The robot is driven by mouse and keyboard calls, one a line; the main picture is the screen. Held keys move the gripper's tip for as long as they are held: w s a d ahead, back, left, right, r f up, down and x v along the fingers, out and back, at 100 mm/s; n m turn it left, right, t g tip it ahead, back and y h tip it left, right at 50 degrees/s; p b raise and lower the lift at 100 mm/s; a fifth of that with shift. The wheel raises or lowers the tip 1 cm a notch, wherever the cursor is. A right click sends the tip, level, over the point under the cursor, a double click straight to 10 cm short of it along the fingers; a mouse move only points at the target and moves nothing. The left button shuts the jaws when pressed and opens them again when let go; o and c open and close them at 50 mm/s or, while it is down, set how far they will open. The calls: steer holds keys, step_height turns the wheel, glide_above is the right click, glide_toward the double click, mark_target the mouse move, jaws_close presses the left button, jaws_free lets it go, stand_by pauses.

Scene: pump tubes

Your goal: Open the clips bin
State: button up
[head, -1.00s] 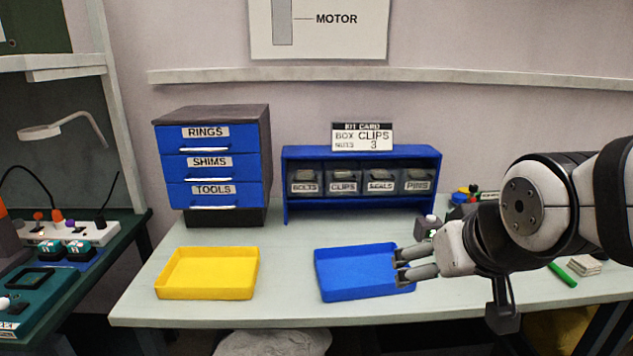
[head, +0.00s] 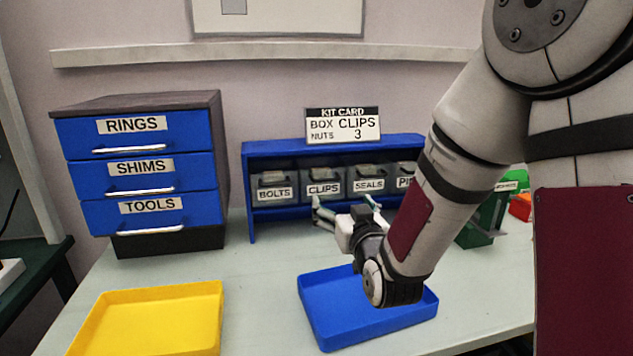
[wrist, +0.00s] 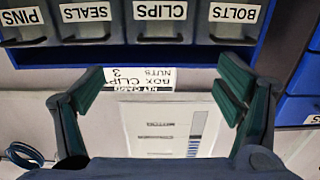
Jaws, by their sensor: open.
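The clips bin (head: 323,189) is a grey bin with a white CLIPS label, in the blue rack between the bolts bin (head: 275,193) and the seals bin (head: 369,185). Its front looks level with its neighbours, so it appears shut. My gripper (head: 345,205) is open and empty, just in front of and slightly below the clips and seals bins. In the wrist view the clips bin (wrist: 160,14) is at the top, beyond the spread fingers (wrist: 164,80), with a gap showing. The pins bin (head: 405,182) is partly hidden by my arm.
The kit card (head: 343,125) stands on the blue rack (head: 250,190). A blue tray (head: 330,325) lies below my gripper. A yellow tray (head: 150,325) is at front left. A drawer cabinet (head: 140,170) stands left of the rack. Bare tabletop lies between them.

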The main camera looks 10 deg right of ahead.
mark_target(327, 180)
steer(key=w, duration=1.3)
steer(key=shift+w+r, duration=0.1)
steer(key=shift+w, duration=0.25)
steer(key=c, duration=1.7)
